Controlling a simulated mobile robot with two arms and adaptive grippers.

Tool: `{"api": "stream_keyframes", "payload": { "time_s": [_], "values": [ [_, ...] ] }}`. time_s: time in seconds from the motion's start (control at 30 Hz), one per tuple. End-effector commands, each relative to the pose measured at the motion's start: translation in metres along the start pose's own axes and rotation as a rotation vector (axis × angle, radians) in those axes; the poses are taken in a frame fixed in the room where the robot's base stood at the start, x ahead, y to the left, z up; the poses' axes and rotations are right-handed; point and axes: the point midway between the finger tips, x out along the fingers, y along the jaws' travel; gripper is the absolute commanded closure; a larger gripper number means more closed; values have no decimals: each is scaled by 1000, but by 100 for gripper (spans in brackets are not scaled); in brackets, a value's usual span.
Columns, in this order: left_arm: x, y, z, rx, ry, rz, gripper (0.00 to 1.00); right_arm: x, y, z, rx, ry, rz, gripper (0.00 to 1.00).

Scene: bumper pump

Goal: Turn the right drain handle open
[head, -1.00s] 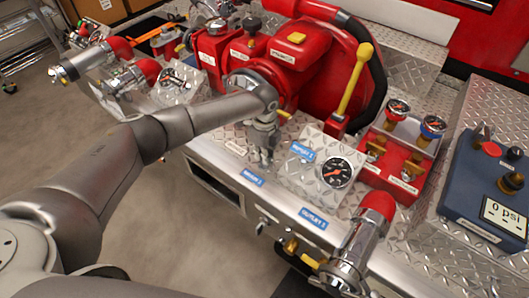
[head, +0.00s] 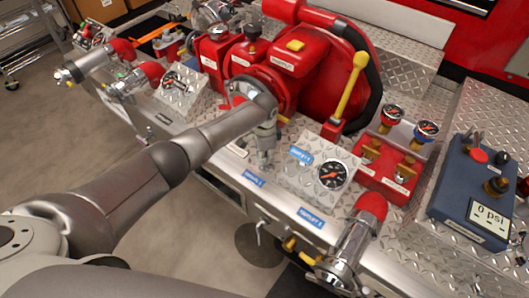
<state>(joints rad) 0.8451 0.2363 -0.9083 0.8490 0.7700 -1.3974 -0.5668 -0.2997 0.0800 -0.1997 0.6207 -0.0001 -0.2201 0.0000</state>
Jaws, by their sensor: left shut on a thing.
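My left gripper (head: 265,158) points down at the front edge of the diamond-plate bumper deck, just left of the gauge block (head: 312,178). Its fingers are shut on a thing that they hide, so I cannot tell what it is. A red block (head: 378,183) to the right carries two brass valve handles, a left one (head: 370,148) and a right one (head: 406,168); the gripper is well apart from both. A small silver handle (head: 259,230) hangs on the front face below the gripper. I cannot read which handle is marked as a drain. My right gripper is out of view.
A yellow lever (head: 352,85) stands up beside the red pump (head: 285,85). A red-capped pipe outlet (head: 352,240) juts out at the front. A blue control box (head: 470,195) reading 0 psi sits at right. Open floor (head: 50,130) lies at left.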

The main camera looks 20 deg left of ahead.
Motion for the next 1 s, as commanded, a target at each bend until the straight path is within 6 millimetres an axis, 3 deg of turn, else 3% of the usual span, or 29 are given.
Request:
{"api": "stream_keyframes", "payload": {
  "time_s": [0.5,1.0],
  "values": [
    [-2,1,0,-458,0,2,100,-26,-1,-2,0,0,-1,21],
    [0,0,0,-663,-1,0,100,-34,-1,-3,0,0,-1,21]
  ]
}}
